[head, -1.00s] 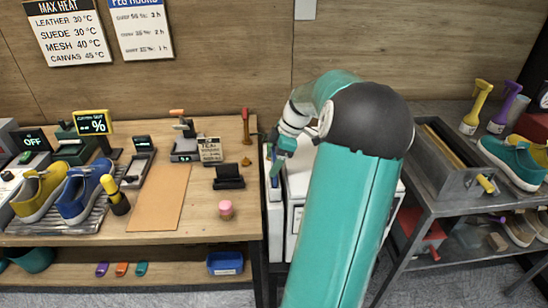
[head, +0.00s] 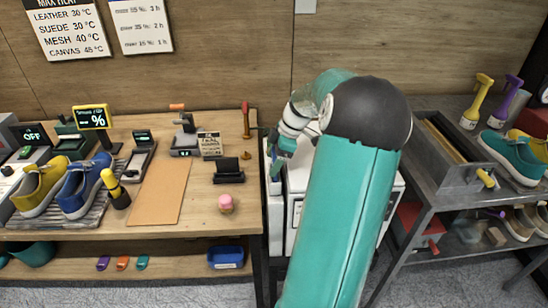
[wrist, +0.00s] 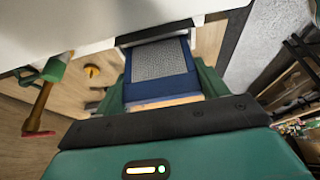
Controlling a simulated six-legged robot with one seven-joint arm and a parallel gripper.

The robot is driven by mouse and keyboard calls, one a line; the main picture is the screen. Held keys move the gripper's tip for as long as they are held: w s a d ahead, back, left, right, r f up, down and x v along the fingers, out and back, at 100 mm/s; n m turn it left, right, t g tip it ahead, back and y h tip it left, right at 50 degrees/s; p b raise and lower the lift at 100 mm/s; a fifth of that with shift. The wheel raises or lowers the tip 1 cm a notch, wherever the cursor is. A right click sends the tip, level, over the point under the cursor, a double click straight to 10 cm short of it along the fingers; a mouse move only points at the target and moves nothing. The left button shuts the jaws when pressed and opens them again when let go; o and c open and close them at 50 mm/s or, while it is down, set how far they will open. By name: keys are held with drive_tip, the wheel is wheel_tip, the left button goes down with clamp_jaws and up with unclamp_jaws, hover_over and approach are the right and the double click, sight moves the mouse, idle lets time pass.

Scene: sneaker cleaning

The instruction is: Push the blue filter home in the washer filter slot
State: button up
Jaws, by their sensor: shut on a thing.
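The blue filter (wrist: 158,88), with a grey mesh panel and a tan near edge, lies between my gripper's green fingers in the wrist view. My gripper (wrist: 160,97) is shut on it. The filter's far end meets the dark-framed slot (wrist: 150,37) in a white surface; I cannot tell how deep it sits. In the head view, my gripper (head: 274,163) is at the narrow white unit on the left side of the white washer (head: 297,182). My arm hides much of the washer, and the filter is hard to make out there.
A metal shelf with a grey bin (head: 447,181) stands on the right. The wooden wall is behind.

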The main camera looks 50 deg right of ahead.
drive_tip(key=shift+f, duration=0.4)
drive_tip(key=o, duration=1.1)
drive_tip(key=v, duration=1.3)
drive_tip(key=shift+s+d+r, duration=0.1)
drive_tip(key=shift+r, duration=0.25)
